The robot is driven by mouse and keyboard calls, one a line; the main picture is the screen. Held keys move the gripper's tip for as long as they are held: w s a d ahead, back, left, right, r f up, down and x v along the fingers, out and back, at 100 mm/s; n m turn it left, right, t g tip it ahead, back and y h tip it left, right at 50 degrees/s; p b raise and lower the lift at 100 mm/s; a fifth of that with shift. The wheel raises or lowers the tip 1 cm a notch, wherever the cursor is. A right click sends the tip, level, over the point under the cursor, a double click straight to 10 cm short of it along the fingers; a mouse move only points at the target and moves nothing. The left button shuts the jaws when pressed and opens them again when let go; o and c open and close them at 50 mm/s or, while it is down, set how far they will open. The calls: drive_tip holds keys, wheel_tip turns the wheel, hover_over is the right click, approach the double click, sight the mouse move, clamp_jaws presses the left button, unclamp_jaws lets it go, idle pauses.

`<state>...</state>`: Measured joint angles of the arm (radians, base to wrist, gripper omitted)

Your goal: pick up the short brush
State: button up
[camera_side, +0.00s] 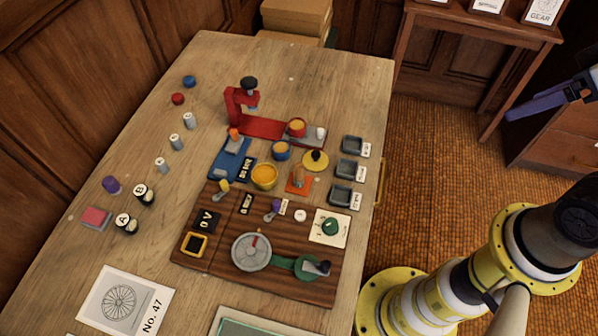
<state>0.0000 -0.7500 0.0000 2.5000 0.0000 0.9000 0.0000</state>
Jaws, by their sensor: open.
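I cannot clearly make out a short brush among the small items on the wooden table (125,235). Small handled pieces that stand on the dark board are a yellow-topped one (223,186) and a purple-topped one (274,207); I cannot tell whether either is a brush. My gripper (552,97) shows at the right edge, with a purple finger in front of the wooden cabinet. It is open, partly cut off by the frame, and well away from the table, with nothing visible in it.
A red stand (262,127), a yellow cup (264,176), grey trays (352,144) and a round grey disc (251,252) crowd the table's middle and right. Bare wood shows at the back and left.

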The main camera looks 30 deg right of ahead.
drive_tip(key=c, duration=0.3)
drive_tip(key=shift+c, duration=0.2)
